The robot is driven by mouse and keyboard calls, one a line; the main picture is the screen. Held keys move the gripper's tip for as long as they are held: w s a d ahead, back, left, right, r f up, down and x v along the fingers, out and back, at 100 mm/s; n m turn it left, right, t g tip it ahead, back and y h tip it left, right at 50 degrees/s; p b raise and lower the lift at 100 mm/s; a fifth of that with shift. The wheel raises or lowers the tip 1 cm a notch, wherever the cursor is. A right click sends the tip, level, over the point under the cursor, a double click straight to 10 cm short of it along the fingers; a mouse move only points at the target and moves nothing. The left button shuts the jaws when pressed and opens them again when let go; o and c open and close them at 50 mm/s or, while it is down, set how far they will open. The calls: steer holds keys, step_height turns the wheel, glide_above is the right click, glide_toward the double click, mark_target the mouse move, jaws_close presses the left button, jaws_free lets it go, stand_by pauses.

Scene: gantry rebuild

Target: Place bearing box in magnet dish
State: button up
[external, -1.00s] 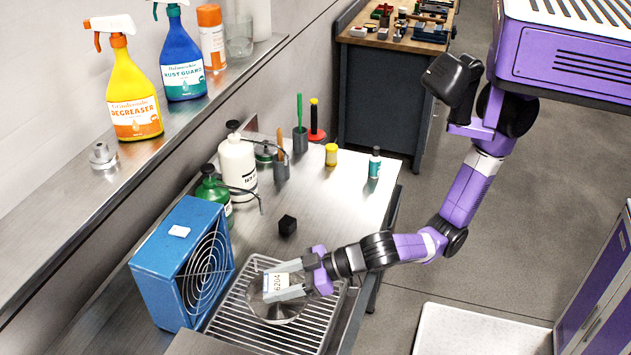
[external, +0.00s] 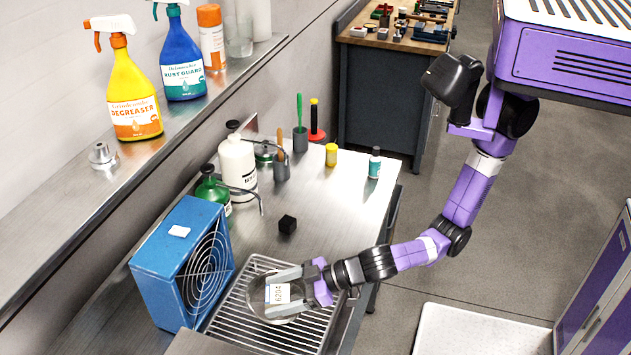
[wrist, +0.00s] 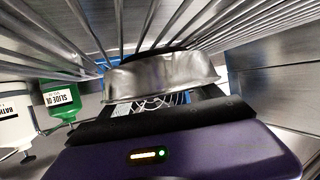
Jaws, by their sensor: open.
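The bearing box (external: 279,294), small and white with a "6204" label, is within the outline of the round metal magnet dish (external: 256,298). The dish is on the wire rack. My gripper (external: 283,291) is open, reaching in from the right with one grey finger on each side of the box. I cannot tell whether the fingers still touch it. The wrist view shows the dish's shiny side (wrist: 165,75) close up. The box is not visible in that view.
The wire rack (external: 262,334) lies beside a blue fan (external: 165,275). A small black cube (external: 287,224) sits behind the rack. A green bottle (external: 212,188) and a white bottle (external: 238,165) stand further back.

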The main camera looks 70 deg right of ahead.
steer(key=shift+r, duration=0.1)
steer(key=shift+s+d+r, duration=0.1)
steer(key=shift+s, duration=0.1)
steer(key=v, duration=1.1)
steer(key=shift+s+d+r+b, duration=0.1)
steer(key=shift+s+b, duration=0.1)
steer(key=shift+b, duration=0.15)
steer(key=s+a+r+n+y, duration=0.1)
steer(key=a+r+n+y, duration=0.2)
steer(key=a+r, duration=0.1)
steer(key=s+d+f+m+t, duration=0.1)
steer(key=s+d+f+t, duration=0.15)
steer(key=d, duration=1.25)
steer(key=s+d+f+m+t, duration=0.15)
steer(key=d+f, duration=0.25)
steer(key=d, duration=1)
steer(key=s+d+f+m+h, duration=0.2)
steer(key=s+d+h, duration=0.2)
steer(key=s+d, duration=0.2)
steer(key=s+d+f+m+g+h, duration=0.1)
steer(key=s+d+f+m+h, duration=0.1)
steer(key=s+d, duration=0.4)
steer(key=d+m+h, duration=0.1)
steer(key=d+h, duration=0.1)
steer(key=d, duration=0.2)
steer(key=shift+d+g, duration=0.3)
steer(key=shift+d, duration=0.1)
